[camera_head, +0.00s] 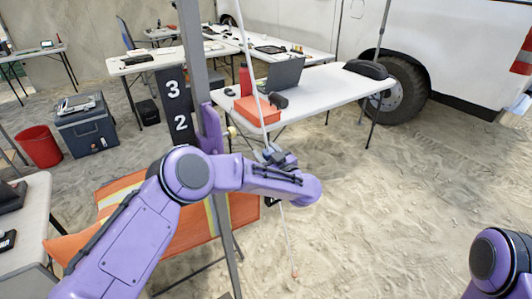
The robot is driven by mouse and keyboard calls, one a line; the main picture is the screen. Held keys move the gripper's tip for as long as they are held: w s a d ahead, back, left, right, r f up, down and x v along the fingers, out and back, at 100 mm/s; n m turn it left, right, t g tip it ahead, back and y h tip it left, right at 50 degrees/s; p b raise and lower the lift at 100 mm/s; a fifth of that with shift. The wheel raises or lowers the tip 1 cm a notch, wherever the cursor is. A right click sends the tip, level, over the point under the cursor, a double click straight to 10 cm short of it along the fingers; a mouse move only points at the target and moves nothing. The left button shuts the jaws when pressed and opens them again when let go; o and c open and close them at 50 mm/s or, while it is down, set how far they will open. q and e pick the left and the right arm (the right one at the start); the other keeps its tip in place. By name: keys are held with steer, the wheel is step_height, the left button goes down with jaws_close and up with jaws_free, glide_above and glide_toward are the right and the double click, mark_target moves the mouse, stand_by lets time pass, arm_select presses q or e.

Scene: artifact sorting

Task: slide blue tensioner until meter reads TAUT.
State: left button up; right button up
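A thin white guy line (252,70) runs down from the top of the picture, passes behind my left arm and ends near the sand in front. A small blue-grey piece (268,152), perhaps the tensioner, shows on the line at my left gripper (272,156). The gripper is dark, at the line, and its fingers are mostly hidden by my purple wrist, so I cannot tell whether they are closed on the piece. No meter reading can be made out. My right arm shows only at the lower right edge; its gripper is out of view.
A grey pole (193,60) with a black number board (175,98) stands left of the line. Orange fabric with reflective stripes (185,232) lies behind my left arm. A white table (330,90) with a laptop (283,75) stands behind. Sand at right is clear.

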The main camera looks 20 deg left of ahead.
arm_select(q)
jaws_close()
step_height(320, 180, up, 3)
steer(key=shift+s+a+r+p, duration=0.1)
steer(key=shift+s+a+p, duration=0.05)
steer(key=shift+p, duration=1)
steer(key=shift+s, duration=0.15)
steer(key=shift+o, duration=1.6)
jaws_free()
steer(key=shift+f, duration=0.2)
steer(key=b, duration=0.4)
glide_toward(268, 150)
steer(key=shift+x, duration=1)
